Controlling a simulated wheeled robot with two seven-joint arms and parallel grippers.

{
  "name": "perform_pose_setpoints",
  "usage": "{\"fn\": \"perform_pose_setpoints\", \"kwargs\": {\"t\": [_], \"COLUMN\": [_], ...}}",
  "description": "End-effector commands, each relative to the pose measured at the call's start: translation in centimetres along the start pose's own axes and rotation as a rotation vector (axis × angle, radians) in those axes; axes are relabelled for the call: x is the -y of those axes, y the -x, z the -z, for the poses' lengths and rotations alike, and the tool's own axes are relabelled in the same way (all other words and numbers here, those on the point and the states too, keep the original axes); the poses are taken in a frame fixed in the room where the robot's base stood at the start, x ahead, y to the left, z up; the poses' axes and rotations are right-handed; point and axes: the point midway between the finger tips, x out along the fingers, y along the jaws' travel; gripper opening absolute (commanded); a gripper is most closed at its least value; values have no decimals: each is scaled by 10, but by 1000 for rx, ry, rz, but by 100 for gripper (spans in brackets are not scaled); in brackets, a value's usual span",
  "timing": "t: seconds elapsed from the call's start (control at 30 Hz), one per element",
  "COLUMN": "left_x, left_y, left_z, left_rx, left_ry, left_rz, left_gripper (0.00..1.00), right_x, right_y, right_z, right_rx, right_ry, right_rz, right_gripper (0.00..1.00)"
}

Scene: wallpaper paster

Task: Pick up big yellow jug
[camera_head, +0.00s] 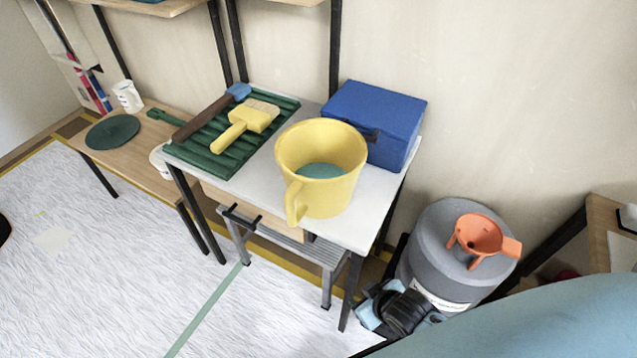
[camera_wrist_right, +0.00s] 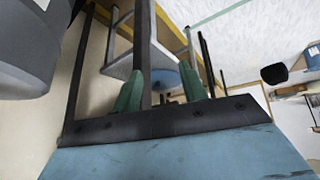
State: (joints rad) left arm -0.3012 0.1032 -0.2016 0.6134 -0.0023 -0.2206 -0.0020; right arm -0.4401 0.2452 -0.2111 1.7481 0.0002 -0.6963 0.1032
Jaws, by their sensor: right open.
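The big yellow jug (camera_head: 335,192) stands upright on the front right of the white-topped table (camera_head: 372,222). Its open top faces up and shows a blue-green inside or content. Its handle (camera_head: 296,202) points toward the front left. My right gripper (camera_head: 380,308) is low beside the table's front right leg, below and apart from the jug. In the right wrist view its green fingers (camera_wrist_right: 161,88) are spread, with a dark leg showing between them. The jug is not seen in that view. My left gripper is out of view.
A blue box (camera_head: 375,120) stands right behind the jug. A green ribbed tray (camera_head: 215,160) with a yellow brush (camera_head: 245,122) lies left of it. A grey bin (camera_head: 435,245) with an orange funnel (camera_head: 480,238) stands right of the table. A grey stool (camera_head: 320,250) is underneath.

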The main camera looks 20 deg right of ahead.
Motion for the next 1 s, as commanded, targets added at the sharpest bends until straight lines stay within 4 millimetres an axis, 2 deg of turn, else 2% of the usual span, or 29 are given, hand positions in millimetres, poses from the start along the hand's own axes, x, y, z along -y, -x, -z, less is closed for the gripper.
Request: {"fn": "perform_pose_setpoints", "kwargs": {"t": [0.03,0.1,0.33,0.5,0.77,1.0], "left_x": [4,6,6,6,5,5], "left_y": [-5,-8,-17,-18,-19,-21], "left_z": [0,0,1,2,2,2], "left_rx": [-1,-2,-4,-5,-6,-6], "left_ry": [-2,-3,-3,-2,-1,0], "left_rz": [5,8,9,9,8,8], "left_gripper": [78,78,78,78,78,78], "right_x": [1,2,7,5,5,4], "right_y": [9,23,67,65,64,82], "right_z": [15,34,79,104,131,148], "right_rx": [-32,-67,-160,-313,-556,-845], "right_ry": [5,7,13,43,88,150], "right_rz": [2,5,17,47,136,329], "right_gripper": [43,43,43,43,43,43]}}
